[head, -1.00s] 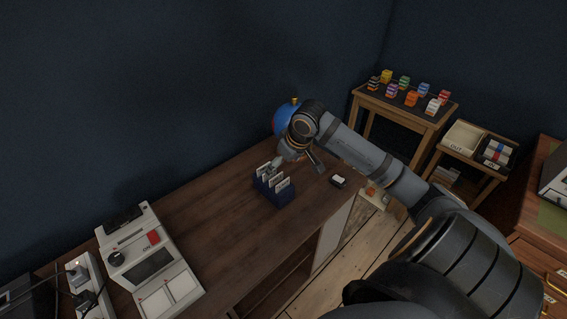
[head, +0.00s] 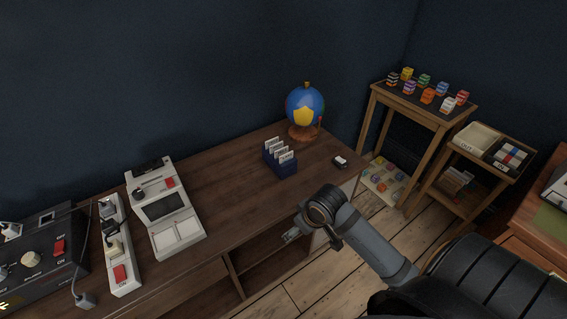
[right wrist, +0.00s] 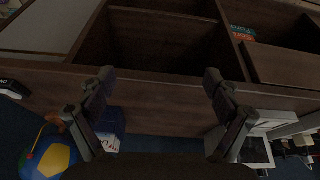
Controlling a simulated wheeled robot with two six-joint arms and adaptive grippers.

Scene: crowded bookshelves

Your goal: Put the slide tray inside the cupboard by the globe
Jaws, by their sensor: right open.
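The slide tray, a dark blue box (head: 283,167) with several white slides upright in it, stands on the wooden desk in front of the globe (head: 305,106). In the right wrist view, the tray (right wrist: 110,122) is partly behind a finger. The cupboard is under the desktop; its open dark compartment (right wrist: 150,38) shows in the right wrist view beside a pale panel (right wrist: 45,25). My right gripper (head: 291,236) is open and empty in front of the desk's front edge, apart from the tray. Its spread fingers show in the right wrist view (right wrist: 158,82). My left gripper is out of view.
A small black-and-white object (head: 341,162) lies near the desk's right end. A white machine (head: 165,212) and a switch strip (head: 120,250) stand to the left. A side table (head: 425,100) and a tray stand (head: 478,137) are at right. Desktop around the slide tray is mostly clear.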

